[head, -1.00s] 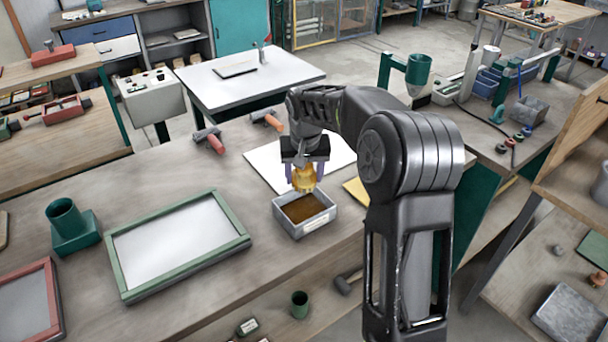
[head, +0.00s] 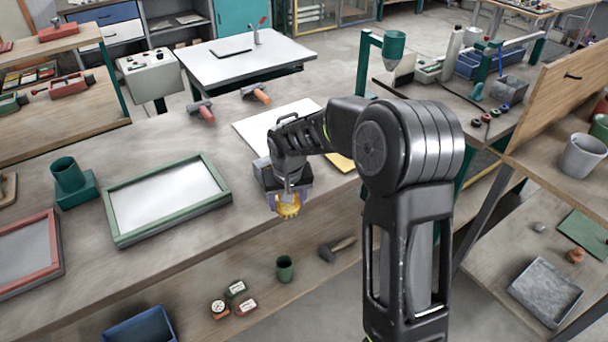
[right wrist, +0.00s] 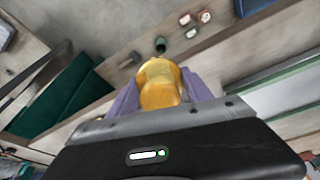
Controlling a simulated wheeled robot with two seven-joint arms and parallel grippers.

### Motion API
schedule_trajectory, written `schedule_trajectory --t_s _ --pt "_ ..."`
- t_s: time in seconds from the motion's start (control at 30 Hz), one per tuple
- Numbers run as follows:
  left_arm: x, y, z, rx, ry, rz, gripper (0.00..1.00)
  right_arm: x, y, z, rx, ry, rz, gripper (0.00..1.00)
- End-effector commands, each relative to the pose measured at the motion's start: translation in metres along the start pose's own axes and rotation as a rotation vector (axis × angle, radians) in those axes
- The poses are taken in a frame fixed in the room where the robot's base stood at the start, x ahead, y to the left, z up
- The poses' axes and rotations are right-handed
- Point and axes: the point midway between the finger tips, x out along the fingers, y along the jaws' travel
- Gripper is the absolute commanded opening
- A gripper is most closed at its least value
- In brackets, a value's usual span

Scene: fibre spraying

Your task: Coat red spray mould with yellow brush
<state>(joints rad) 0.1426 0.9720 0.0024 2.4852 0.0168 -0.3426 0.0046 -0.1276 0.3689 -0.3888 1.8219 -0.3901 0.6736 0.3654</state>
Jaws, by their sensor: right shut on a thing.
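My right gripper (head: 287,200) is shut on a yellow brush (head: 288,208), over the near edge of the bench. In the right wrist view the brush (right wrist: 160,84) sits between the purple fingers of the right gripper (right wrist: 163,90). The red-framed mould (head: 55,240) with a grey panel lies at the far left of the bench, partly cut off by the picture edge and well away from the brush. The grey tray of brown liquid is not visible now; my right gripper and forearm cover its place. My left gripper is not in view.
A green-framed mould (head: 165,200) lies between the red-framed mould and my gripper. A green cup on a base (head: 72,180) stands behind them. Two orange-handled tools (head: 205,113) and a white sheet (head: 255,127) lie at the back. A lower shelf holds a green cup (head: 284,268).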

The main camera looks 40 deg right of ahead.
Motion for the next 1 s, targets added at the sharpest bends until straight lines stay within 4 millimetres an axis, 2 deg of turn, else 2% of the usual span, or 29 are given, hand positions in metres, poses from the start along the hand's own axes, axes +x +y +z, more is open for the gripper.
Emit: schedule_trajectory --t_s 0.17,0.3,0.43,0.53,0.87,1.0 --pt "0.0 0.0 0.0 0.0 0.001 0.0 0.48 0.036 -0.051 0.048 -0.136 -0.005 -0.036 0.26" --pt "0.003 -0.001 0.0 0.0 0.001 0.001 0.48 0.066 -0.091 0.095 -0.251 -0.011 -0.076 0.26" --pt "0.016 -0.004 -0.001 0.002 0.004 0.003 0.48 0.096 -0.115 0.127 -0.323 -0.009 -0.098 0.26" --pt "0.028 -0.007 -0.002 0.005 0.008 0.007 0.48 0.113 -0.12 0.135 -0.338 -0.003 -0.102 0.26" --pt "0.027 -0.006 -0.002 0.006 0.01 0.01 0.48 0.113 -0.121 0.135 -0.34 0.0 -0.102 0.26" --pt "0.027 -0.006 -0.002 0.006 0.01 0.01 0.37 0.113 -0.121 0.135 -0.339 0.0 -0.102 0.26"
